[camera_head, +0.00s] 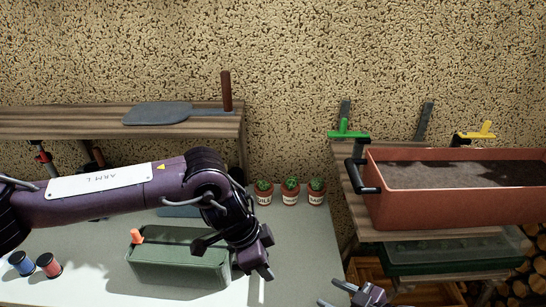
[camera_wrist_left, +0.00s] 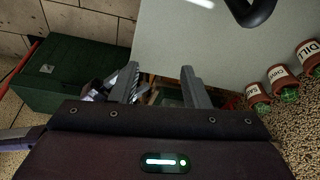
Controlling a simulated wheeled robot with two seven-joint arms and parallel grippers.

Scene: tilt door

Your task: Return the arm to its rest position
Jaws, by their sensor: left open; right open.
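My left arm (camera_head: 110,195), purple and marked "ARM L", reaches in from the left and bends down over the grey table. Its gripper (camera_head: 262,268) hangs beside the right end of a green box. In the left wrist view, the two fingers of this gripper (camera_wrist_left: 160,82) stand apart, with no object clearly held between them. My right gripper (camera_head: 345,295) shows at the bottom edge, right of the table, with its fingers apart and empty. Most of my right arm is out of view.
The green box (camera_head: 180,265) stands on the table (camera_head: 305,250). Three potted plants (camera_head: 290,192) stand at the back. Two spools (camera_head: 48,265) are at left. A trowel (camera_head: 160,113) lies on the shelf. A terracotta planter (camera_head: 460,200) stands at right.

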